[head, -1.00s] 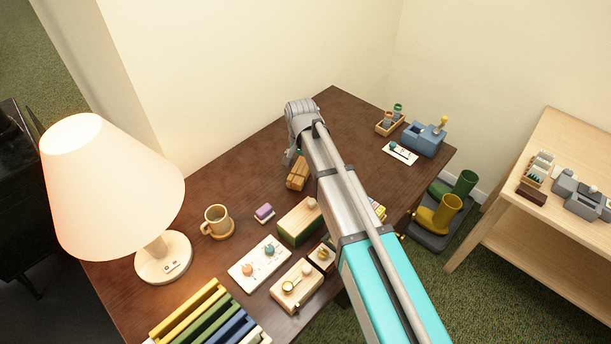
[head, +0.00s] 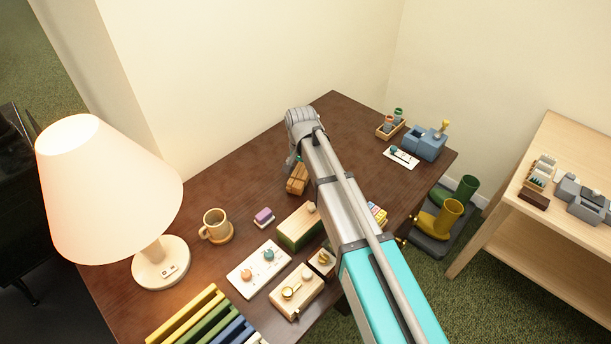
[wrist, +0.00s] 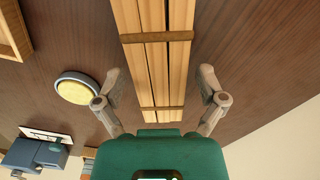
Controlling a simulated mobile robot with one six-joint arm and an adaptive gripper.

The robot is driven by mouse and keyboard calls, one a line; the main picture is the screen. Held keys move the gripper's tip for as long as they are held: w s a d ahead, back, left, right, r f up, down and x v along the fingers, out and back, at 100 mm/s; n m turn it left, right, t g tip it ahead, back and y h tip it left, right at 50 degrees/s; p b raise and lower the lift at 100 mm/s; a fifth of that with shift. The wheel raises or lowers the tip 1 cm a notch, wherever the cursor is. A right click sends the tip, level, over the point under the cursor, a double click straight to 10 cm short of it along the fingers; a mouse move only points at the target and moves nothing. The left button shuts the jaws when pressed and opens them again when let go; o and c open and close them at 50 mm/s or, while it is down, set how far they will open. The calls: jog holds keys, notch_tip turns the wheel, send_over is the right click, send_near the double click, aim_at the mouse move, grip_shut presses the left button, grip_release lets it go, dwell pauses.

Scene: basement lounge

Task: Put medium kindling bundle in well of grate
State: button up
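A bundle of light wooden sticks with brown bands (head: 297,179) lies on the dark table; it fills the upper middle of the wrist view (wrist: 155,60). It looks like a kindling bundle; I cannot judge its size class. My gripper (wrist: 161,78) is open, one finger on each side of the bundle and apart from it in the picture. In the head view my arm hides most of the gripper. I cannot identify the grate for sure; a grey block with recesses (head: 586,203) stands on the light wooden table at right.
The dark table (head: 245,175) also bears a lamp (head: 160,262), a mug (head: 214,226), a green-sided wooden block (head: 299,228), a white tray (head: 258,268) and a blue block (head: 425,141). Boots (head: 446,216) stand on the floor between the tables. Walls close off the back.

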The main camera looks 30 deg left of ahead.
aim_at(302, 170)
jog(key=c, duration=0.9)
jog(key=shift+r, duration=0.15)
notch_tip(302, 170, up, 3)
jog(key=p, duration=0.3)
jog(key=s+r+p, duration=0.1)
jog(key=r+p, duration=0.1)
jog(key=s+a+r+p, duration=0.1)
jog(key=s+r+p, duration=0.3)
jog(key=shift+a+r+p, duration=0.15)
jog(key=shift+r+p, duration=0.1)
jog(key=shift+p, duration=0.15)
jog(key=s+a+r+p, duration=0.2)
jog(key=s+r+p, duration=0.1)
jog(key=s, duration=0.5)
jog(key=shift+s+a, duration=0.25)
jog(key=shift+r, duration=0.1)
